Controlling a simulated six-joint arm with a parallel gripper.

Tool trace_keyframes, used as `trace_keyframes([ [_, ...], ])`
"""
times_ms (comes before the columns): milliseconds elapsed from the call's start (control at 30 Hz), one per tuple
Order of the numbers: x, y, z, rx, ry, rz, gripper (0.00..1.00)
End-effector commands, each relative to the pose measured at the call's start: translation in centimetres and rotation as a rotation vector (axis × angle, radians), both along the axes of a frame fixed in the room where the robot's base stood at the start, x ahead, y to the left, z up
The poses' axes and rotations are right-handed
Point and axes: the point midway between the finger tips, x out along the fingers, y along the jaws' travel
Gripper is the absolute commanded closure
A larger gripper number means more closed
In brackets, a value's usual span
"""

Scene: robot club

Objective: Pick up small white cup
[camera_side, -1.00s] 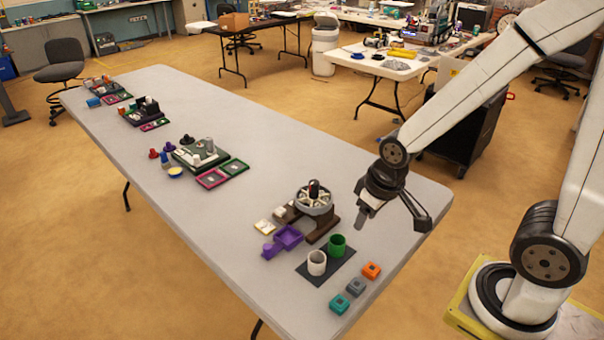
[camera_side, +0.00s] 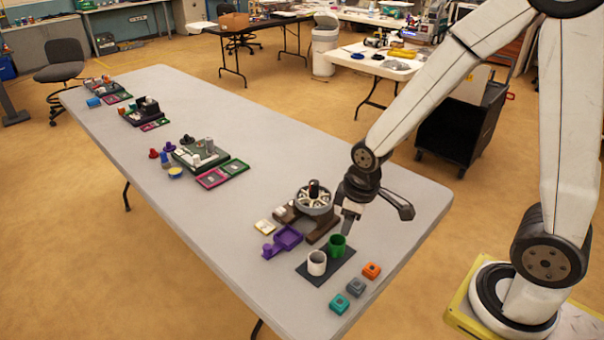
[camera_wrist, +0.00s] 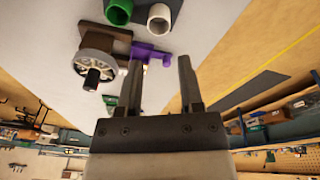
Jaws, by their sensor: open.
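The small white cup (camera_side: 317,263) stands upright on a dark mat (camera_side: 312,276) near the table's front end, just left of a green cup (camera_side: 337,246). In the wrist view the white cup (camera_wrist: 159,16) is at the top, partly cut off, with the green cup (camera_wrist: 119,10) beside it. My gripper (camera_side: 349,222) is above the table, behind and slightly right of the cups, apart from them. In the wrist view its two fingers (camera_wrist: 159,78) are spread with nothing held between them.
Free table lies left of the cups.

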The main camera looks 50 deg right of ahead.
Motion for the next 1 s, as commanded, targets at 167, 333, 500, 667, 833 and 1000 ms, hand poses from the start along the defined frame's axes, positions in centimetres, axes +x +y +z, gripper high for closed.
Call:
trace_keyframes([
  [167,2.0,0.4,-2.9,-0.035,0.050,0.250,0.53],
  [333,3.6,0.9,-5.8,-0.059,0.090,0.493,0.53],
  [500,4.7,1.2,-8.6,-0.072,0.123,0.703,0.53],
  [667,5.2,1.4,-10.2,-0.077,0.139,0.824,0.53],
  [833,5.3,1.5,-10.7,-0.078,0.144,0.863,0.53],
  [1000,5.4,1.5,-10.9,-0.078,0.144,0.863,0.53],
])
